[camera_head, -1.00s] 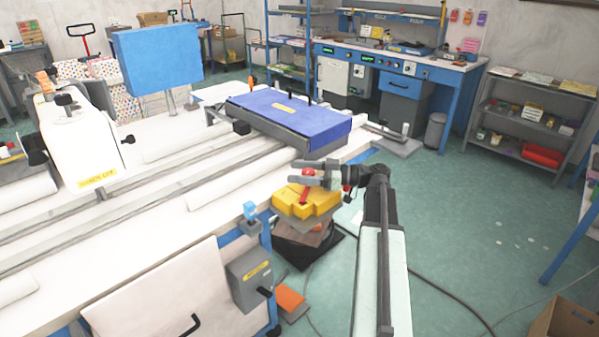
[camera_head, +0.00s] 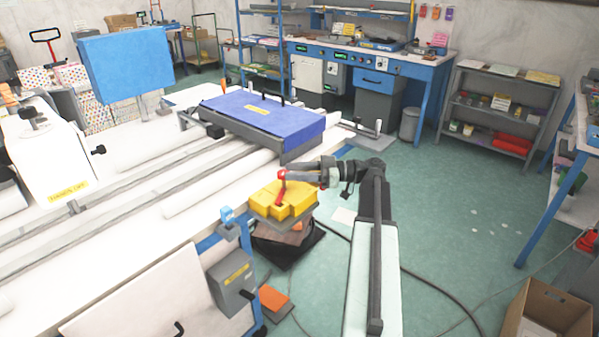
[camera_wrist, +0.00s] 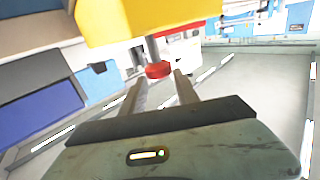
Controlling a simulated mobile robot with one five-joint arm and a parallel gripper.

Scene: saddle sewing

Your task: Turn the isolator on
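A yellow box (camera_head: 293,197) with a red lever (camera_head: 281,187) sits on a dark stand beside the long white table. The lever stands up from its top with a round red knob. In the wrist view the yellow box (camera_wrist: 150,15) fills the top and the red knob (camera_wrist: 158,70) lies at the fingertips. My gripper (camera_head: 292,176) reaches in from the right at knob height. In the wrist view my gripper's fingers (camera_wrist: 158,82) are apart, with the knob between or just beyond their tips. I cannot tell whether they touch it.
A grey box (camera_head: 232,283) with a yellow label and dark handle hangs on the white table's (camera_head: 130,235) near side. An orange pad (camera_head: 275,302) and cables lie on the floor. A cardboard box (camera_head: 545,318) stands at lower right. Green floor (camera_head: 460,215) is open to the right.

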